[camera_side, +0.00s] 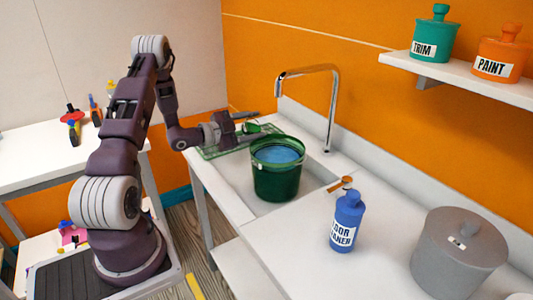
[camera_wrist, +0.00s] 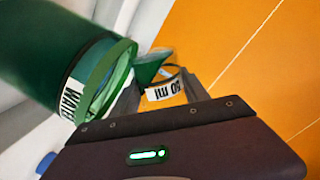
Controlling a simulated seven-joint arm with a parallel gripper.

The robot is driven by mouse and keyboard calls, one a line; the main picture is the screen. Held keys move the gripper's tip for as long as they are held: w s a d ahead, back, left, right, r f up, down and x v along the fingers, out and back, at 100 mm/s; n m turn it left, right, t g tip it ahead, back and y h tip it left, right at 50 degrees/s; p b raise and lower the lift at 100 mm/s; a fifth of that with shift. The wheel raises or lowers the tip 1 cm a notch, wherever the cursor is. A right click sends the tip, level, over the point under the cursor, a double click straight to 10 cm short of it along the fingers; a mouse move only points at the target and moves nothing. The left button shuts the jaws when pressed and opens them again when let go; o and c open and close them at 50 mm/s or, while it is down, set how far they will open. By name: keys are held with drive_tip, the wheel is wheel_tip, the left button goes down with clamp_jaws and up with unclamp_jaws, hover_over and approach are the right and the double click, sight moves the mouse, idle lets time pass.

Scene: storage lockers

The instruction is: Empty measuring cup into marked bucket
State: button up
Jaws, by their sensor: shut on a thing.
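A dark green bucket (camera_side: 277,183) stands in the sink with blue liquid inside. In the wrist view the bucket (camera_wrist: 45,50) has a white label that begins "WATE". My gripper (camera_side: 243,128) is beside the bucket's rim, on the side toward the drying rack. It is shut on a small green measuring cup (camera_side: 251,127) close to the rim. In the wrist view the cup (camera_wrist: 150,68) shows next to the bucket's rim, with a "50 ml" tag between the fingers. The cup's contents are hidden, and I cannot tell how far it tilts.
A green rack (camera_side: 210,153) lies under my gripper. A faucet (camera_side: 332,105) arches behind the bucket. A blue cleaner bottle (camera_side: 346,222) and a grey lidded pot (camera_side: 455,255) stand on the counter at right. TRIM (camera_side: 434,35) and PAINT (camera_side: 499,52) pots sit on the shelf.

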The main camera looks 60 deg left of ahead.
drive_tip(key=shift+r+m, duration=0.3)
drive_tip(key=shift+m, duration=0.4)
drive_tip(key=shift+d+f+m, duration=0.1)
drive_tip(key=shift+f+m, duration=0.35)
drive_tip(key=shift+m, duration=0.35)
idle(0.6)
drive_tip(key=shift+d+r+m+y+p, duration=0.15)
drive_tip(key=shift+r+m+y+p, duration=0.2)
drive_tip(key=shift+m, duration=0.35)
idle(0.6)
drive_tip(key=shift+w+d+r+m+y, duration=0.1)
drive_tip(key=shift+d+r+m+y, duration=0.15)
drive_tip(key=shift+d+m, duration=0.5)
idle(0.6)
drive_tip(key=shift+d+f+m, duration=0.15)
drive_tip(key=shift+f+m, duration=0.3)
drive_tip(key=shift+m, duration=0.2)
idle(0.5)
